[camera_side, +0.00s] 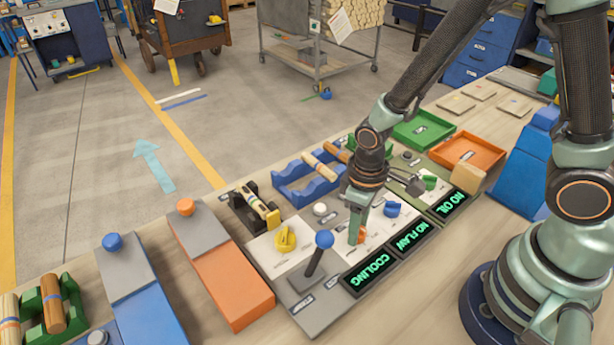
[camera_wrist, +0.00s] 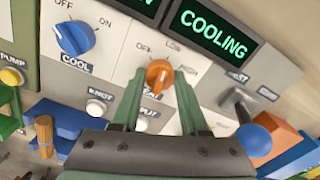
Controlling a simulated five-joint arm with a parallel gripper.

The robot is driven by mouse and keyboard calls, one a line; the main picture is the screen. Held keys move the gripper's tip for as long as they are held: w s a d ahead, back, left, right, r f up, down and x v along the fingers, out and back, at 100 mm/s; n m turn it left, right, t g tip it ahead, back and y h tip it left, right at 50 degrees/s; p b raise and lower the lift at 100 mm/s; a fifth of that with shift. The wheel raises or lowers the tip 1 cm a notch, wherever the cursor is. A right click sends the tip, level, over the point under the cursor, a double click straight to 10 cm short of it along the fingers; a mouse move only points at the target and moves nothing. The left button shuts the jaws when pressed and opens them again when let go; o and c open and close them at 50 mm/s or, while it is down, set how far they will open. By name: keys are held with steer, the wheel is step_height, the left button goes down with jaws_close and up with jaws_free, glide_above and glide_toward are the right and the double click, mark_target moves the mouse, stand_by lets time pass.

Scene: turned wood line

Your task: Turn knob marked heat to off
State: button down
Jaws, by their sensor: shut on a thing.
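The orange heat knob (camera_wrist: 159,74) sits on a white panel marked OFF, LOW and HIGH in the wrist view. Its label is partly covered by my gripper. My gripper (camera_wrist: 157,82) reaches down over the knob with one finger on each side and is shut on it. In the side view my gripper (camera_side: 357,222) points down at the panel, and a little of the orange knob (camera_side: 354,236) shows at the fingertips. I cannot tell exactly which mark the knob points at. A display (camera_wrist: 217,37) beside it reads COOLING.
The blue cool knob (camera_wrist: 75,38) is left of my gripper in the wrist view. A lever with a blue ball (camera_side: 324,240) and a yellow knob (camera_side: 285,238) stand close by in the side view. A blue rack (camera_side: 290,186) with wooden pieces lies behind.

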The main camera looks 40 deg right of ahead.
steer(key=n, duration=0.5)
steer(key=shift+n, duration=2.6)
steer(key=shift+c, duration=2.1)
jaws_free()
step_height(320, 180, up, 12)
